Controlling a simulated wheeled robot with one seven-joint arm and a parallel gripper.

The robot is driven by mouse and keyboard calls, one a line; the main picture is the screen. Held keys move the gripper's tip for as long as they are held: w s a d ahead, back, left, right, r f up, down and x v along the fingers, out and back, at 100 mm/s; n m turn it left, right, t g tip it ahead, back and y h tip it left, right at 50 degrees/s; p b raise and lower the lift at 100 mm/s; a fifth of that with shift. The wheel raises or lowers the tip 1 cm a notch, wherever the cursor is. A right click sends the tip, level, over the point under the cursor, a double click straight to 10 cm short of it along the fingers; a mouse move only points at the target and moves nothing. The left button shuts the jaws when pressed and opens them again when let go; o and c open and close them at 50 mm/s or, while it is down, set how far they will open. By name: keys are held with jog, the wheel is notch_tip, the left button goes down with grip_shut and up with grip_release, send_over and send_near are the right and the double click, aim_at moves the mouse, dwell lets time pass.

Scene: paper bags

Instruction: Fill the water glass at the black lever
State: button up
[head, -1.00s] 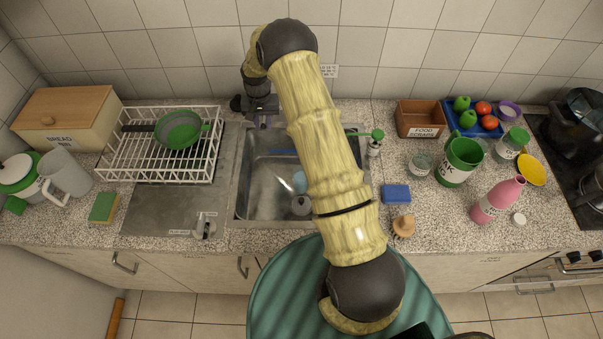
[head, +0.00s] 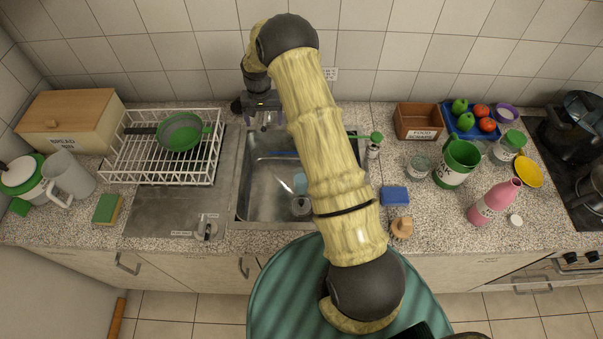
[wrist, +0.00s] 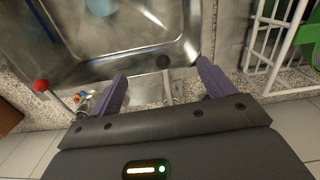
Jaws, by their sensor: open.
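My gripper (head: 265,117) is at the back edge of the sink, fingers pointing down. In the wrist view, its two purple fingers (wrist: 160,85) are spread apart. A round black knob on a thin grey stem, the black lever (wrist: 163,62), shows between the fingertips, with a gap on each side; its depth relative to them is unclear. A red-knobbed lever (wrist: 40,86) stands to the left in that view. A small clear glass (head: 419,167) stands on the right counter, left of the green jug; I cannot tell for sure that it is the water glass. The spout is not clearly visible.
The steel sink (head: 245,195) lies below my gripper, with a light blue item (head: 300,183) in it. A white dish rack (head: 125,172) with a green pan (head: 180,133) stands left. A blue sponge (head: 395,195), green jug (head: 457,163) and pink bottle (head: 494,202) stand right.

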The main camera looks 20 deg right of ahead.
jog(key=shift+r+p, duration=0.9)
jog(key=shift+r, duration=1.1)
notch_tip(320, 180, up, 17)
jog(key=b, duration=0.5)
jog(key=shift+r, duration=0.15)
jog(key=s+f+n+t, duration=0.1)
jog(key=s+f+n, duration=0.1)
jog(key=s, duration=1.3)
jog(key=s+f+n+t, duration=0.1)
jog(key=s+f+n, duration=0.1)
jog(key=s, duration=1.3)
jog(key=shift+s+a+f+t, duration=0.2)
jog(key=shift+f+t, duration=0.1)
jog(key=shift+f, duration=0.25)
jog(key=shift+w, duration=0.1)
